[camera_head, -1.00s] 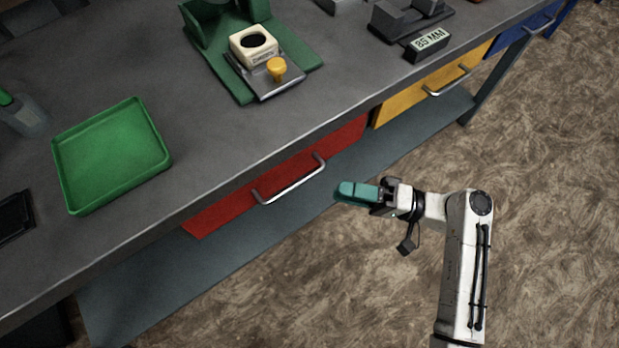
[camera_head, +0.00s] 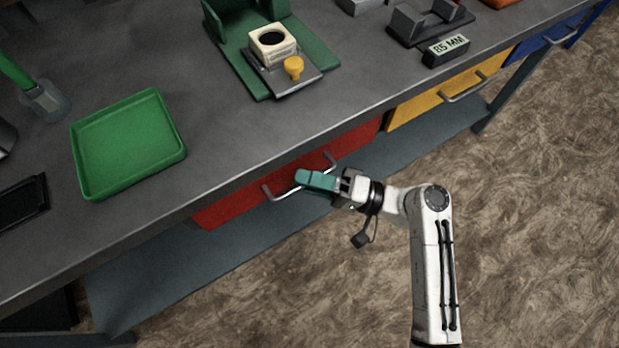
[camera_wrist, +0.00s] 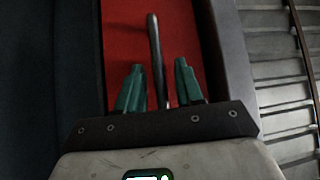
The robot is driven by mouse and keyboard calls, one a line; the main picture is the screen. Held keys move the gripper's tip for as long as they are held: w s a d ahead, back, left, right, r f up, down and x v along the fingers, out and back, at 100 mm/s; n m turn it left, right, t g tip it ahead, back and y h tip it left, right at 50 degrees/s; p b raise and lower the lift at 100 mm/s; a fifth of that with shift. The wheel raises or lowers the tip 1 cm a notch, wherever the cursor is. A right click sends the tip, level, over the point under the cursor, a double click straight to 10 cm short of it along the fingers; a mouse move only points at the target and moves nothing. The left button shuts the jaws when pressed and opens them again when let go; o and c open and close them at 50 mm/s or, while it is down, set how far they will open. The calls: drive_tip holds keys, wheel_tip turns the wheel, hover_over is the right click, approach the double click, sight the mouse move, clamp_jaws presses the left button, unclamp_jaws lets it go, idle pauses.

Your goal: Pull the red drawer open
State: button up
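The red drawer (camera_head: 240,198) is under the edge of the grey workbench, and its front appears closed. Its silver bar handle (camera_head: 283,194) stands out from the front. My gripper (camera_head: 301,181) is at the handle and covers its middle in the head view. In the wrist view the two teal fingers of my gripper (camera_wrist: 158,88) are open, with the handle bar (camera_wrist: 154,45) between them. A gap shows on each side of the bar. The red drawer front (camera_wrist: 122,35) fills the background there.
A yellow drawer (camera_head: 425,112) and a blue drawer (camera_head: 545,45) lie to the right. On the bench are a green tray (camera_head: 78,150), a green machine base (camera_head: 325,58) and an 85 MM block (camera_head: 446,50). Open floor lies in front of the bench.

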clamp_jaws()
idle(0.5)
